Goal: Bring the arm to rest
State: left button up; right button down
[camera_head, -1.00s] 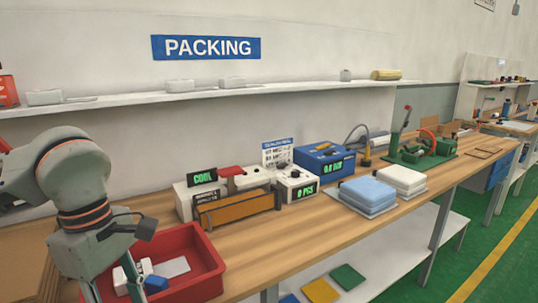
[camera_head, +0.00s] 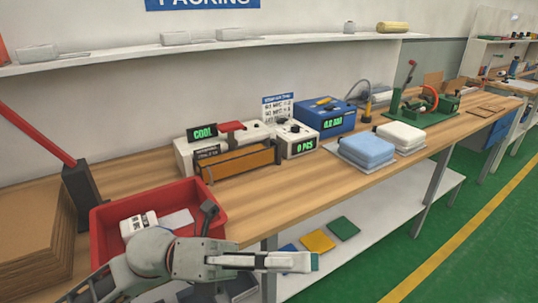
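My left gripper (camera_head: 312,262) reaches in from the lower left, in front of the red bin (camera_head: 100,228). Its fingers point right, roughly level, past the bench's front edge. They are seen side-on, so I cannot tell whether they are open, and I see nothing held. My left arm hides the bin's front part. A small white item (camera_head: 138,224) and a flat pale piece (camera_head: 177,219) lie in the bin. My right gripper is not in view.
On the bench (camera_head: 255,209) are an orange-fronted device (camera_head: 240,162), a blue meter (camera_head: 325,115), blue pads (camera_head: 367,150) and white pads (camera_head: 401,136). Cardboard (camera_head: 35,232) is stacked at left. A lower shelf (camera_head: 385,220) holds coloured squares. Green floor is free at right.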

pick_arm(q)
jog(key=w+a+f+n+t, duration=0.3)
jog(key=w+n+t, duration=0.2)
jog(key=n+t, duration=0.45)
jog(key=w+a+f+n+t, duration=0.2)
jog(key=w+n+t, duration=0.4)
jog(key=n+t, duration=0.3)
jog(key=w+a+f+n+t+y, duration=0.3)
jog(key=a+f+n+y, duration=0.3)
jog(key=f+n, duration=0.45)
jog(key=s+a+f+n+g+y, duration=0.1)
jog(key=s+a+f+n+y, duration=0.15)
jog(key=f, duration=0.35)
jog(key=s+a+f+n+g+y+p, duration=0.1)
jog(key=a+f+n+y, duration=0.25)
jog(key=f, duration=0.35)
jog(key=s+a+f+n+y, duration=0.2)
jog(key=f+n+y, duration=0.15)
jog(key=f, duration=0.25)
jog(key=s+a+f+n+g+y, duration=0.2)
jog(key=s+a+f+n+g, duration=0.2)
jog(key=s+f, duration=0.6)
jog(key=shift+s+a+f, duration=0.2)
jog(key=shift+a+f, duration=0.1)
jog(key=shift+f, duration=0.15)
